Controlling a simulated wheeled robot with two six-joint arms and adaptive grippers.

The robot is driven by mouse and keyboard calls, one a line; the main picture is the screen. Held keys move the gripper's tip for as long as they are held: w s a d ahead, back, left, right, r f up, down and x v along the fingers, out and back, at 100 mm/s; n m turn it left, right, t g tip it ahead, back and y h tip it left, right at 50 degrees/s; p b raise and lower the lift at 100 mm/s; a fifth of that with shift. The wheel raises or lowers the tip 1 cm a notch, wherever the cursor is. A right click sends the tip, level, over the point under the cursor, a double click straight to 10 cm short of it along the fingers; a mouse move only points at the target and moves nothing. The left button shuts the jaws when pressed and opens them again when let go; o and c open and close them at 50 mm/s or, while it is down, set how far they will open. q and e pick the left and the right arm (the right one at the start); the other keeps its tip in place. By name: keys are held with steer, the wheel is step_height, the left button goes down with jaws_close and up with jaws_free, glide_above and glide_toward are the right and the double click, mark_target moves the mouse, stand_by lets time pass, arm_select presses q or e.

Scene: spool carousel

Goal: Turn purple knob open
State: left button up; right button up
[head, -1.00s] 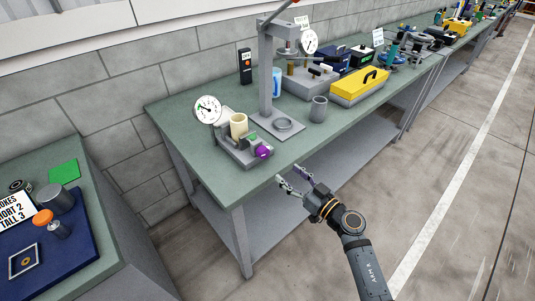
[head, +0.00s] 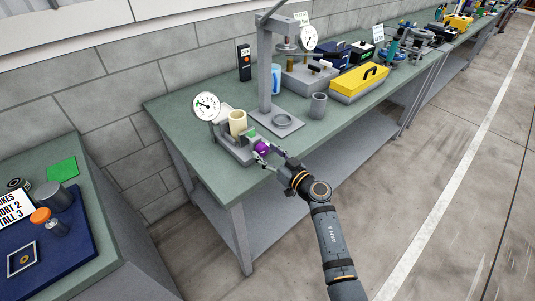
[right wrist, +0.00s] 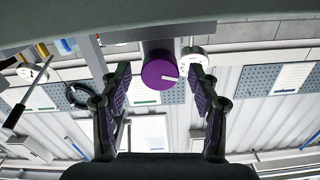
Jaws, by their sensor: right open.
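The purple knob (head: 261,148) sits on the front of a small grey fixture (head: 235,155) at the near edge of the green bench. In the right wrist view the knob (right wrist: 160,73) is a round purple face with a white mark pointing right. My right gripper (head: 270,159) is open, its two fingers on either side of the knob. In the right wrist view the gripper (right wrist: 160,98) has a gap between each finger and the knob. The fixture carries a cream cylinder (head: 238,122) and a dial gauge (head: 207,106). My left gripper is not in view.
A grey press stand (head: 265,75) and grey cup (head: 318,106) stand behind the fixture. A yellow toolbox (head: 359,84) is farther right on the bench (head: 190,110). A second table with a blue mat (head: 75,250) is at lower left. The floor at right is clear.

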steer(key=c, duration=1.2)
